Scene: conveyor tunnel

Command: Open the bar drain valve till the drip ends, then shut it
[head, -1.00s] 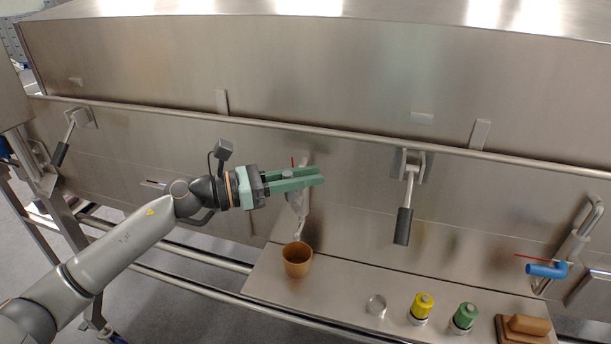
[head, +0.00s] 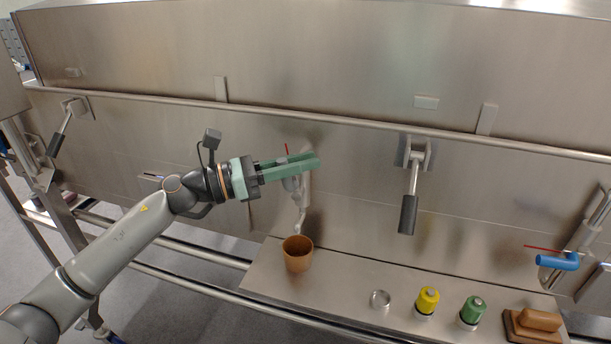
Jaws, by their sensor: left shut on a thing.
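The drain valve (head: 303,190) is a grey metal fitting on the steel tunnel wall, left of centre. Its spout points down above a brown cup (head: 297,262). A thin red pointer sticks up at the valve's top. My left gripper (head: 305,162) has green fingers reaching across the valve's front, shut on its grey handle (head: 283,161). The fingers hide most of the handle. I cannot make out a drip at the spout, and the cup's contents are not clear. My right gripper is not in view.
A blue-handled valve (head: 558,262) with a red pointer is at the right. A black-gripped lever (head: 407,214) hangs right of my gripper. The shelf (head: 345,275) also holds a metal ring (head: 380,299), yellow (head: 427,299) and green (head: 473,309) capped items, and a brown block (head: 540,319).

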